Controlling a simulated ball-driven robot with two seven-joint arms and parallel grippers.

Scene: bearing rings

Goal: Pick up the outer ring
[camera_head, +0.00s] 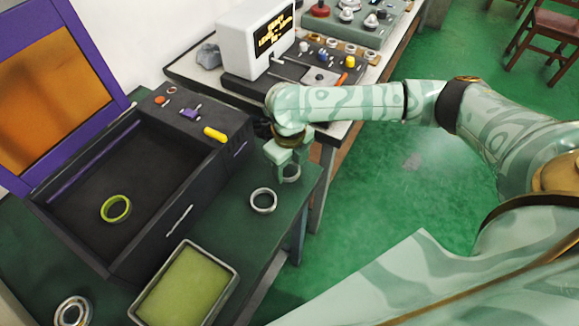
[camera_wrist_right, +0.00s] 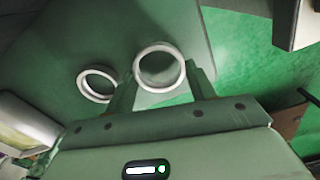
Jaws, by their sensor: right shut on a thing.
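My right gripper (camera_head: 288,163) points down over the green table and is shut on a plain silver ring, the outer ring (camera_head: 292,174). In the right wrist view the outer ring (camera_wrist_right: 139,70) sits between the two fingers of my right gripper (camera_wrist_right: 162,88). The fingers partly hide it in the head view. A second silver ring (camera_head: 263,200) lies flat on the table beside the gripper, apart from it; it also shows in the right wrist view (camera_wrist_right: 82,86). My left gripper is not in view.
A dark open case (camera_head: 150,250) with an orange-screened lid holds a yellow-green ring (camera_head: 104,215). A tray (camera_head: 226,290) with a green bottom stands at the front. A bearing (camera_head: 61,312) lies at the lower left. Another bench with a white monitor (camera_head: 240,40) is behind.

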